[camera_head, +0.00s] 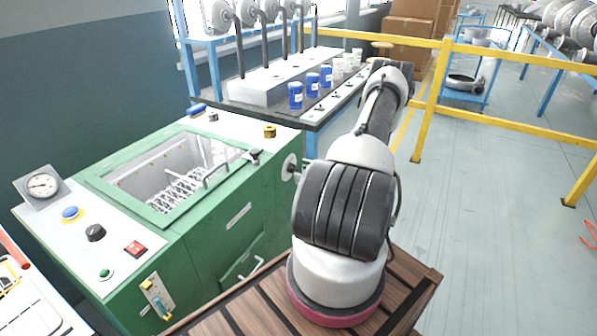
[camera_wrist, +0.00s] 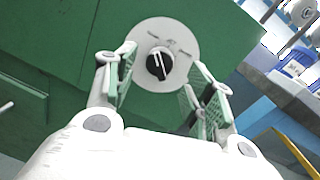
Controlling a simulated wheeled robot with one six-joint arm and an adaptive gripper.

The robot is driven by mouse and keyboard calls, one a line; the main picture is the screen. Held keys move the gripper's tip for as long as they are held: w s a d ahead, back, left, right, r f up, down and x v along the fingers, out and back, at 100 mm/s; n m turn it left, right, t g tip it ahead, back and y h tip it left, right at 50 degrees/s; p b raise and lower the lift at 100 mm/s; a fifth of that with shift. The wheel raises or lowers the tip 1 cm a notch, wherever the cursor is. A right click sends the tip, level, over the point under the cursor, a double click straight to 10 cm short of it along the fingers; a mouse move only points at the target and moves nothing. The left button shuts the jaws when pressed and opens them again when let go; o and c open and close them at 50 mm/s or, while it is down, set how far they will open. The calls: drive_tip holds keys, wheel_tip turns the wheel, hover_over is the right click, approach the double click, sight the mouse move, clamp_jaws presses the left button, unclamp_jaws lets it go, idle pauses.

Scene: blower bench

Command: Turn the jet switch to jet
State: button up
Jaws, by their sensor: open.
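The jet switch is a black knob (camera_wrist: 159,65) with a white pointer line, on a round grey plate (camera_wrist: 150,32) on the green machine's side. In the wrist view the pointer is tilted from upright; the plate's small markings are too small to read. In the head view the plate (camera_head: 290,166) shows edge-on at the machine's right side. My gripper (camera_wrist: 165,92) is open, its two fingers on either side of the knob in the picture, apart from it. In the head view my gripper is hidden behind my arm.
The green machine (camera_head: 220,215) has a glass lid and a white panel with a gauge (camera_head: 42,185) and several buttons. A bench with blue cups (camera_head: 296,95) stands behind. Yellow railings (camera_head: 500,120) and clear floor lie to the right.

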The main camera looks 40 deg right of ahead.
sight(293, 169)
drive_tip(key=shift+x, duration=1.3)
drive_tip(key=c, duration=1)
drive_tip(key=shift+m, duration=0.4)
drive_tip(key=m, duration=0.3)
drive_tip(key=shift+m, duration=0.4)
drive_tip(key=m, duration=0.4)
drive_tip(key=shift+f+t, duration=0.1)
drive_tip(key=shift+t, duration=0.3)
drive_tip(key=shift+m, duration=0.3)
